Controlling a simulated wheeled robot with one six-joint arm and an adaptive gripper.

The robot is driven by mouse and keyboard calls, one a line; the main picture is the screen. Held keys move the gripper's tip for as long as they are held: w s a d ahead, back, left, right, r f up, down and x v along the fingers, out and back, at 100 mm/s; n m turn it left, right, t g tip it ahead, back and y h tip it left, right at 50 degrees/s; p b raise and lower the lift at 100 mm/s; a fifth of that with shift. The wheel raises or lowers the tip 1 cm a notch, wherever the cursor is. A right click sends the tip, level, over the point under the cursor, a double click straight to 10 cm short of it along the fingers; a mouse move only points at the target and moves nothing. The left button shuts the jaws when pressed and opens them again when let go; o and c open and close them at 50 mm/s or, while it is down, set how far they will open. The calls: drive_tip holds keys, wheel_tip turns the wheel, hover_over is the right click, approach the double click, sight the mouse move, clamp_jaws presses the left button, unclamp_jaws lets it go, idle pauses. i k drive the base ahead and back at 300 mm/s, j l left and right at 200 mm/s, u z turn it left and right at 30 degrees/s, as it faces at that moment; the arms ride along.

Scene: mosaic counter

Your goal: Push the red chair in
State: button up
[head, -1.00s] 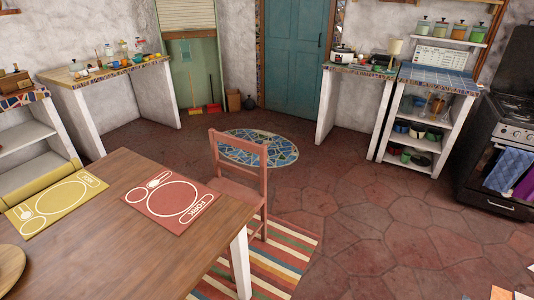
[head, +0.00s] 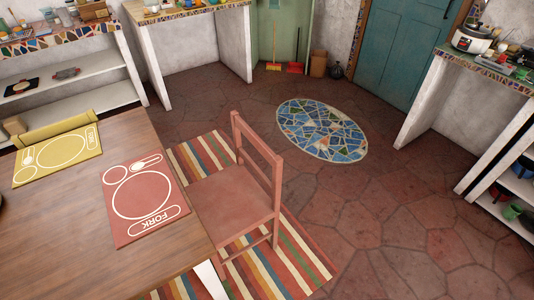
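The red chair (head: 262,158) stands upright at the right side of the wooden table (head: 60,240) in the head view. Its backrest faces away from the table. The front of its seat (head: 215,205) is close to the table edge, beside the red placemat (head: 142,200); I cannot tell how far the seat reaches under the top. Part of the chair's legs is hidden by the seat and table. My gripper is not in view.
A striped rug (head: 298,258) lies under the chair. An oval blue mosaic (head: 322,130) lies on the floor behind it. Red tiled floor to the right is open, up to the white-legged counter (head: 425,115). A yellow chair (head: 60,125) stands at the table's far side.

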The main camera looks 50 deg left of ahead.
sight(229, 204)
drive_tip(key=i+j, duration=0.1)
drive_tip(key=i, duration=0.8)
drive_tip(key=i+j, duration=0.1)
drive_tip(key=i, duration=0.85)
drive_tip(key=i+u, duration=0.2)
drive_tip(key=i, duration=0.25)
drive_tip(key=i+u, duration=0.2)
drive_tip(key=i, duration=0.25)
drive_tip(key=i+l+u, duration=0.25)
drive_tip(key=i, duration=0.2)
drive_tip(key=i+l+u, duration=0.2)
drive_tip(key=i, duration=0.25)
drive_tip(key=i+j+u, duration=0.25)
drive_tip(key=i+u, duration=0.15)
drive_tip(key=i, duration=0.3)
drive_tip(key=i+u, duration=0.4)
drive_tip(key=i, duration=0.3)
drive_tip(key=i+l+u, duration=0.15)
drive_tip(key=i+u, duration=0.25)
drive_tip(key=i, duration=0.3)
drive_tip(key=i+u, duration=0.1)
drive_tip(key=i, duration=0.4)
drive_tip(key=i+l+u, duration=0.15)
drive_tip(key=i, duration=0.35)
drive_tip(key=i+l+u, duration=0.1)
drive_tip(key=i, duration=0.45)
drive_tip(key=u, duration=4.45)
